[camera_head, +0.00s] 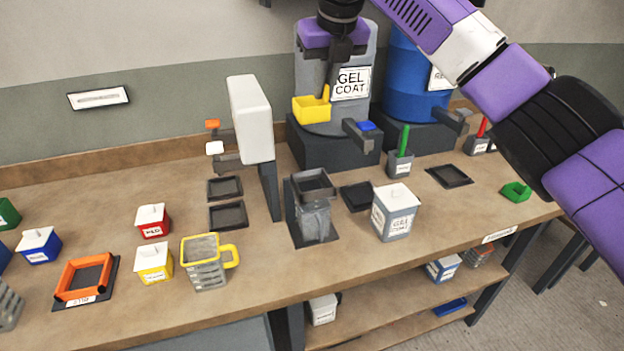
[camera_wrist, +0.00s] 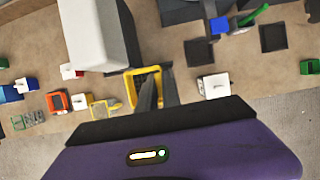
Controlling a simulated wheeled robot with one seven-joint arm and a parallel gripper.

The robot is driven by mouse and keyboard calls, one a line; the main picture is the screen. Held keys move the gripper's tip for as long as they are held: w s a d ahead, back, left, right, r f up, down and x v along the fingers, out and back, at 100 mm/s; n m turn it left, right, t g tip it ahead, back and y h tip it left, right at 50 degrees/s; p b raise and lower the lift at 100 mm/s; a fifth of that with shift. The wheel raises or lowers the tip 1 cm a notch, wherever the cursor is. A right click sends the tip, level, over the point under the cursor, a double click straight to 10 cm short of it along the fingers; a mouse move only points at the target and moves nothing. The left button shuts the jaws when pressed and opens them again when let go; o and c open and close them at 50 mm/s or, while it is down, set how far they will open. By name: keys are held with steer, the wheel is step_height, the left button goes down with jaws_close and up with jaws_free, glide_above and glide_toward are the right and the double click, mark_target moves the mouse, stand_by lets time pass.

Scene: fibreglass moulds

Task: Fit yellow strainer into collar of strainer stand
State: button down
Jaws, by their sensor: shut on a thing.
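The yellow strainer (camera_head: 311,109), a square cup with an upright tab, hangs in the air in the head view, in front of the gel coat drum. My gripper (camera_head: 327,92) is shut on the tab at its right side. The strainer stand, grey with a dark square collar (camera_head: 312,184), is lower on the bench, clearly apart from the strainer. In the wrist view the strainer (camera_wrist: 131,92) shows beside my gripper's fingers (camera_wrist: 158,92). The stand is largely hidden there behind the strainer and fingers.
A tall white-topped dispenser (camera_head: 252,120) stands left of the stand. A grey gel coat box (camera_head: 396,212) stands close at its right. A yellow-rimmed jug (camera_head: 207,262) is at the front left. The gel coat drum (camera_head: 352,120) is behind. Bench in front of the stand is clear.

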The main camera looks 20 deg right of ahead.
step_height(320, 180, down, 18)
steer(key=p, duration=0.1)
steer(key=shift+d+p, duration=0.15)
steer(key=shift+p, duration=0.25)
steer(key=shift+f, duration=0.2)
steer(key=c, duration=1.5)
jaws_free()
steer(key=shift+c, duration=0.2)
steer(key=b+v, duration=0.1)
steer(key=v, duration=1.1)
steer(key=shift+w+r, duration=0.1)
steer(key=shift+r, duration=0.05)
